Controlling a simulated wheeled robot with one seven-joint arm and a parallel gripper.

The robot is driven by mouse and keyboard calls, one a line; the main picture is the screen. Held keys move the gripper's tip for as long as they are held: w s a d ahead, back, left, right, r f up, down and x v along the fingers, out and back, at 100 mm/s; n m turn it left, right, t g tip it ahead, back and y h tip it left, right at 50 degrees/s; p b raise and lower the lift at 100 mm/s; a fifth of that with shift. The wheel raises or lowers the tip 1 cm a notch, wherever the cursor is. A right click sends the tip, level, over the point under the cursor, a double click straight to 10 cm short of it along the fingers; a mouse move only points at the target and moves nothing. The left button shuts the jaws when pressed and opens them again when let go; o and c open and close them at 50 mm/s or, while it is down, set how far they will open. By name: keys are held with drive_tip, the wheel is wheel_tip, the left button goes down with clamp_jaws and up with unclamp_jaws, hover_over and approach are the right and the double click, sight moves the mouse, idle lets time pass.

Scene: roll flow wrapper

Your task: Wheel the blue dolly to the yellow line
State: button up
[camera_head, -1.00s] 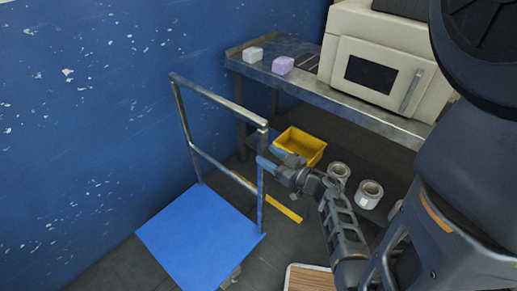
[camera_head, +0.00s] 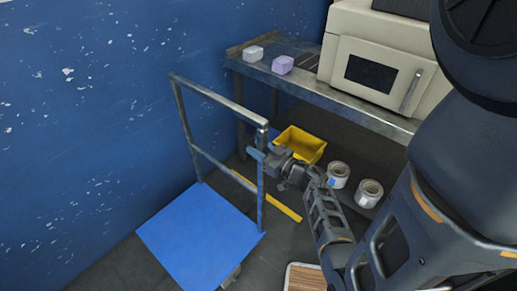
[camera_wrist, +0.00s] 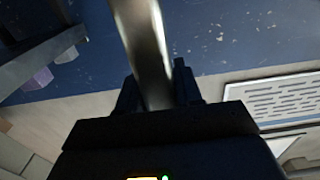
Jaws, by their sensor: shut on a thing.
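The blue dolly (camera_head: 200,238) stands on the floor close to the blue wall, with an upright metal handle frame (camera_head: 217,103) at its far side. The yellow line (camera_head: 268,196) is a stripe on the floor just beyond the dolly, partly hidden behind the handle's right post. My gripper (camera_head: 261,158) is at that right post, at about mid-height. In the wrist view my gripper (camera_wrist: 158,95) has its two fingers on either side of the metal post (camera_wrist: 143,45), shut on it. The fingertips are dark there.
A metal table (camera_head: 320,92) carries a white block (camera_head: 253,53), a lilac block (camera_head: 283,65) and a cream machine (camera_head: 375,65). A yellow bin (camera_head: 300,144) and two cans (camera_head: 369,193) are on the floor under it. A wooden-topped item (camera_head: 308,279) lies at the bottom edge.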

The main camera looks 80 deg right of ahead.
clamp_jaws()
drive_tip(key=s+d+b, duration=0.3)
drive_tip(key=s+d, duration=0.3)
drive_tip(key=d, duration=0.4)
drive_tip(key=s+d+b, duration=0.3)
drive_tip(key=s+d, duration=0.3)
drive_tip(key=d, duration=0.5)
drive_tip(key=shift+s+d, duration=0.1)
drive_tip(key=o, duration=0.6)
unclamp_jaws()
drive_tip(key=shift+c, duration=0.2)
